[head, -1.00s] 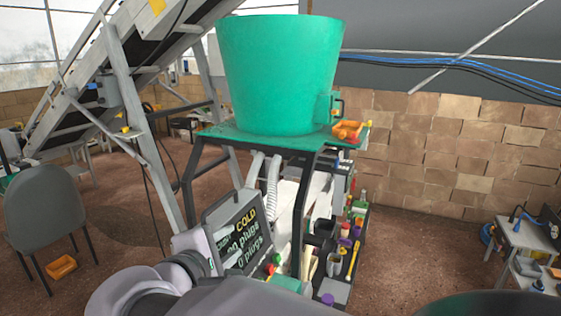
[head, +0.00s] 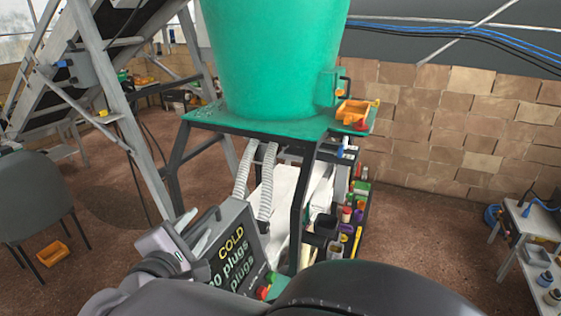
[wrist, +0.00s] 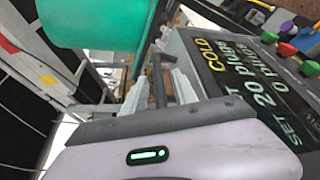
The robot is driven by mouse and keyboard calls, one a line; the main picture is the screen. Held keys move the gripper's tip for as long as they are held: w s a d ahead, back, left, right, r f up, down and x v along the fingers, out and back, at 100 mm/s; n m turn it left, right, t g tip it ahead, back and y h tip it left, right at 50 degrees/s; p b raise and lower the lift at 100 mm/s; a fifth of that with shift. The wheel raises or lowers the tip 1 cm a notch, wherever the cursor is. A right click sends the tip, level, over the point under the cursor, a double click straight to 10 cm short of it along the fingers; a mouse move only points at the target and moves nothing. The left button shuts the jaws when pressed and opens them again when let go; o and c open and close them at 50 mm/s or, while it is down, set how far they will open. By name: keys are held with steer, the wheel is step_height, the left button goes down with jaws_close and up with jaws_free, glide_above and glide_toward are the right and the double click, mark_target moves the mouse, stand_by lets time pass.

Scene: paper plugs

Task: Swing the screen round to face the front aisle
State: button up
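The screen (head: 232,250) is a dark panel in a grey housing, hung low in front of the green hopper's stand. It reads "COLD" and plug counts, and its face is towards me, angled to the right. It also shows in the wrist view (wrist: 245,75), its face running along the right side. A dark bar handle (wrist: 158,82) stands out from its side. My gripper (head: 192,231) is at the screen's left edge, its pale fingers apart on either side of the handle. Whether they touch the bar is hidden. Its fingers also show in the wrist view (wrist: 160,88).
A green hopper (head: 275,60) stands on a dark frame above the screen. Coloured knobs (head: 268,286) and bottles (head: 352,215) crowd the right side. A conveyor leg (head: 118,110) and a grey chair (head: 36,198) are on the left. Open floor lies at right.

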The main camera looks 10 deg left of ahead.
steer(key=shift+w, duration=0.1)
steer(key=shift+s, duration=0.2)
jaws_close()
stand_by(1.3)
